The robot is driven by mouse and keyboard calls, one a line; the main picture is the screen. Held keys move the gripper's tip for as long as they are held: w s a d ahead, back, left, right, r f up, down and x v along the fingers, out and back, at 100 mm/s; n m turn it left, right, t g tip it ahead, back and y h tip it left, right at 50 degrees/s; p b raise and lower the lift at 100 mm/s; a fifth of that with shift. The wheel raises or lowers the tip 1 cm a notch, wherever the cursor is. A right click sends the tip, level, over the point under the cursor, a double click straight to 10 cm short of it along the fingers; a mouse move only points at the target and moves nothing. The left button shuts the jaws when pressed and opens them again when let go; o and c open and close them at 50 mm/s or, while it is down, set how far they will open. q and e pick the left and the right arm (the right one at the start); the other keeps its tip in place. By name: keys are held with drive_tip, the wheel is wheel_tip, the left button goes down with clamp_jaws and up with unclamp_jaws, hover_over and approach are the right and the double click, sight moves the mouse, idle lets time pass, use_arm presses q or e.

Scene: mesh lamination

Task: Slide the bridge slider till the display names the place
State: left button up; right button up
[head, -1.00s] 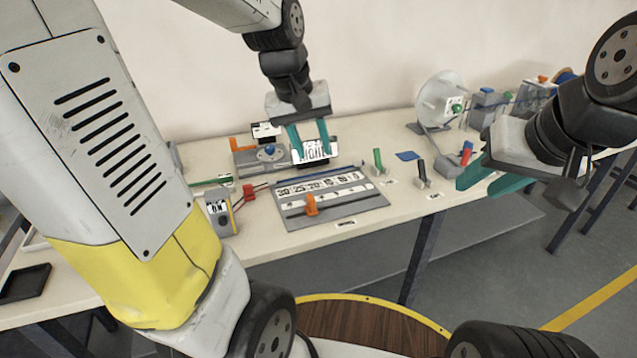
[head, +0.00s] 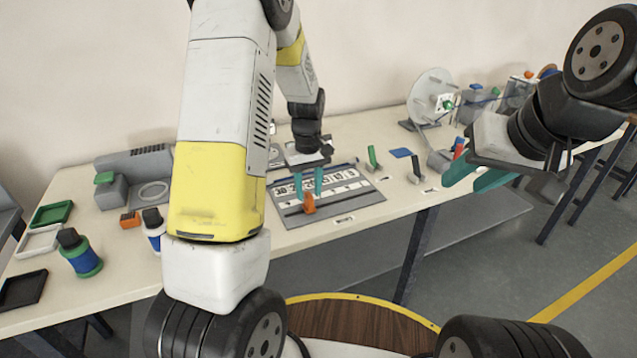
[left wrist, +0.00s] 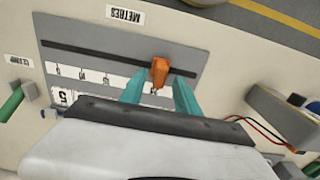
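The orange slider knob (head: 309,204) stands in the dark slot of the grey bridge board (head: 350,210), below a strip of printed numbers. My left gripper (head: 308,184) points down over the board at the knob. In the left wrist view the knob (left wrist: 160,72) lies between the teal fingertips of my left gripper (left wrist: 158,84), with gaps showing on both sides, so it is open. My right gripper (head: 466,184) is open and empty, in the air at the right. The display is hidden behind my left arm in the head view.
Green (head: 373,158) and black (head: 416,170) levers stand right of the board. A white disc (head: 430,97) stands further back. Bottles (head: 80,254) and trays (head: 24,289) are at the left. A grey box with wires (left wrist: 282,112) sits beside the board.

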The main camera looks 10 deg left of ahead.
use_arm(q)
drive_tip(key=shift+f, duration=1.4)
clamp_jaws()
idle(0.4)
